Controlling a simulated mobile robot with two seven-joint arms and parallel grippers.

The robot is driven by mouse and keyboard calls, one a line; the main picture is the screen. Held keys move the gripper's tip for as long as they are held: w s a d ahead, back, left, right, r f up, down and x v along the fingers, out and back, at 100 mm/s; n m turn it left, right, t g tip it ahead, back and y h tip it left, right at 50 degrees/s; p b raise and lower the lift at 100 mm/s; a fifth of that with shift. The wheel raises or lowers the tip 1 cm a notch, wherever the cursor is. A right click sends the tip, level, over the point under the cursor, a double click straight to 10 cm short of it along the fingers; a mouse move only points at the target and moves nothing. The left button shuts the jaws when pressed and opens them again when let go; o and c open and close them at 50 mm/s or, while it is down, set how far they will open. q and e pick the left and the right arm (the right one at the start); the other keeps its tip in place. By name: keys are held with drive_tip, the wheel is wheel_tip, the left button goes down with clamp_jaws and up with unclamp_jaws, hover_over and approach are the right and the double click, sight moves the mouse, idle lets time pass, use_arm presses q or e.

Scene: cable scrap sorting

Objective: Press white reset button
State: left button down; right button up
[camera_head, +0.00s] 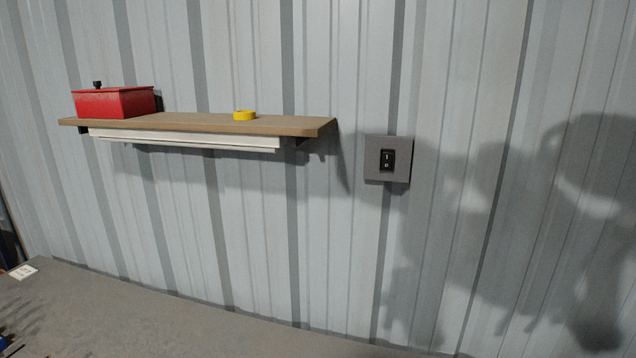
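No white reset button can be made out in the head view. A grey square wall plate with a black rocker switch (387,160) is mounted on the corrugated wall, right of the shelf; the switch carries white I and O marks. Neither of my grippers is in view. A large shadow falls on the wall at the right.
A wooden wall shelf (190,124) holds a red box (113,103) and a yellow tape roll (244,115). A white strip (190,139) runs under it. The grey surface below (130,315) is mostly bare, with a small white card (23,271) at its left.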

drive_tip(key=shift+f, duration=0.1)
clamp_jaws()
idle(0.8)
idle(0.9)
